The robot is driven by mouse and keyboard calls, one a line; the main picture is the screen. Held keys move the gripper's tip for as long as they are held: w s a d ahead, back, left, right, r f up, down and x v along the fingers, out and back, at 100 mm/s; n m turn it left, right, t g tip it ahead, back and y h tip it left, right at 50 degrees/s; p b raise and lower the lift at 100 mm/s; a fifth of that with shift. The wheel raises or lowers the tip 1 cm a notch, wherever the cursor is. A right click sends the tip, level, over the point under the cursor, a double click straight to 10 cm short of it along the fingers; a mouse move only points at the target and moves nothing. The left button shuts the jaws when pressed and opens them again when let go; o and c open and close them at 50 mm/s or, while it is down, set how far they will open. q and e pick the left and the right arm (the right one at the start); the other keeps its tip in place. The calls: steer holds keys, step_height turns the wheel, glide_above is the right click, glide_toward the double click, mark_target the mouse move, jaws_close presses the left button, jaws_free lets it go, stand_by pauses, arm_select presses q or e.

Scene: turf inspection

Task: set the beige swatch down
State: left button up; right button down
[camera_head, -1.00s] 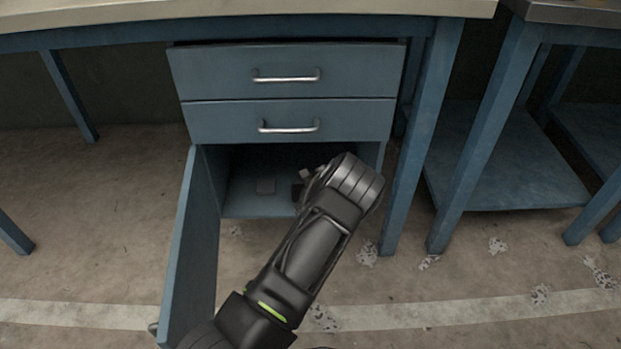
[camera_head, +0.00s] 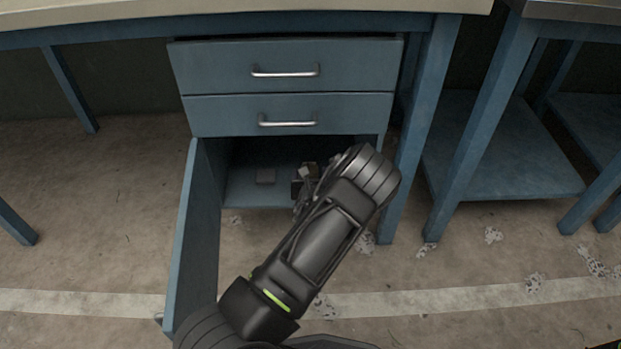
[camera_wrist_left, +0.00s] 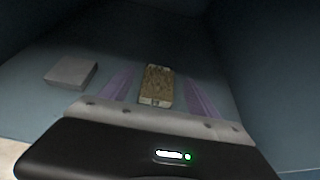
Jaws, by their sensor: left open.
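The beige swatch (camera_wrist_left: 157,84), a small mottled tan rectangle, shows in the left wrist view on the floor of the open cabinet compartment (camera_head: 245,195). My left gripper (camera_wrist_left: 160,78) is open, with one purplish finger on each side of the swatch and a visible gap to each. In the head view my left gripper (camera_head: 301,182) reaches into the right part of the compartment, and I cannot make out the swatch there. My right gripper is not in view.
The cabinet door (camera_head: 193,235) stands open on the left. Two shut drawers (camera_head: 285,88) are above, and a blue table leg (camera_head: 412,140) is to the right.

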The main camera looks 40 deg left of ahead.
arm_select(q)
steer(key=p+v, duration=0.2)
steer(key=v, duration=0.4)
steer(key=shift+s+d+r, duration=0.2)
steer(key=shift+r, duration=0.1)
steer(key=shift+s+d+p, duration=0.25)
steer(key=shift+s+p, duration=0.1)
steer(key=shift+s, duration=0.05)
steer(key=s+d+f+n+g+h, duration=0.5)
steer(key=s+d+f+n+g, duration=0.1)
steer(key=s+d+f+n, duration=0.75)
steer(key=s+d+r+n+g+h, duration=0.1)
steer(key=s+d+r+n+h, duration=0.1)
steer(key=s+d+n, duration=0.3)
steer(key=s+d+r+n+g+h, duration=0.2)
steer(key=s+d+n, duration=0.4)
steer(key=d+n, duration=0.6)
steer(key=d+r+h, duration=0.1)
steer(key=d+h, duration=0.1)
steer(key=d, duration=0.1)
steer(key=shift+h, duration=0.4)
